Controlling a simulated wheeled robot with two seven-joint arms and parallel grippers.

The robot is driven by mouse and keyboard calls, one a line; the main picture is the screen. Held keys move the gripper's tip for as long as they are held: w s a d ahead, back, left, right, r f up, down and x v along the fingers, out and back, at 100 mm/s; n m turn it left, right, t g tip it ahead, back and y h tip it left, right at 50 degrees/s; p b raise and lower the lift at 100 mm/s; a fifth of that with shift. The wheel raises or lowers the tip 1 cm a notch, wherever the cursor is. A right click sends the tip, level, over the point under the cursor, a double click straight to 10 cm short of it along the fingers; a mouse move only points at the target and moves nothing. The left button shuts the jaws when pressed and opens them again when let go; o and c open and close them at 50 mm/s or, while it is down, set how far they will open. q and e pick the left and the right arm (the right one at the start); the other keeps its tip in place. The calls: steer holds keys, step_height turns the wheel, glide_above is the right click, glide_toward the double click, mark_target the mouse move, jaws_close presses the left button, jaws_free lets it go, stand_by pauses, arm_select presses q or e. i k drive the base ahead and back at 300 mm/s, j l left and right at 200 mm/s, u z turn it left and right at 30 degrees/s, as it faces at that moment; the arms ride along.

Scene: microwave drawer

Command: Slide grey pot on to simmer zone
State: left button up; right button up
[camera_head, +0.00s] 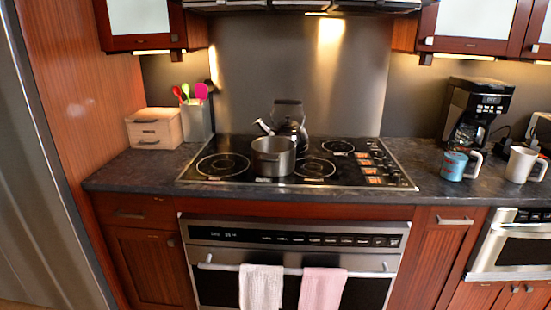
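The grey pot (273,157) stands upright on the black cooktop (240,183), near its middle, between the front left ring and the front centre ring. A dark kettle (291,130) with a raised handle stands just behind the pot and is partly hidden by it. Ringed zones show at front left (223,165), front centre (315,168) and back right (337,146). Which one is the simmer zone cannot be read. Neither of my grippers is in view.
A wooden box (154,128) and a utensil holder (198,122) stand on the left counter. A coffee maker (476,112), a blue mug (454,165) and a white mug (521,164) stand on the right. Towels (262,287) hang on the oven handle (290,270).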

mark_target(273, 156)
steer(key=z, duration=0.3)
steer(key=i+j+z, duration=0.2)
steer(key=j, duration=0.15)
steer(key=j+z, duration=0.2)
steer(key=j, duration=0.15)
steer(key=i+j+z, duration=0.2)
steer(key=j, duration=0.2)
steer(key=j+z, duration=0.2)
steer(key=j, duration=0.2)
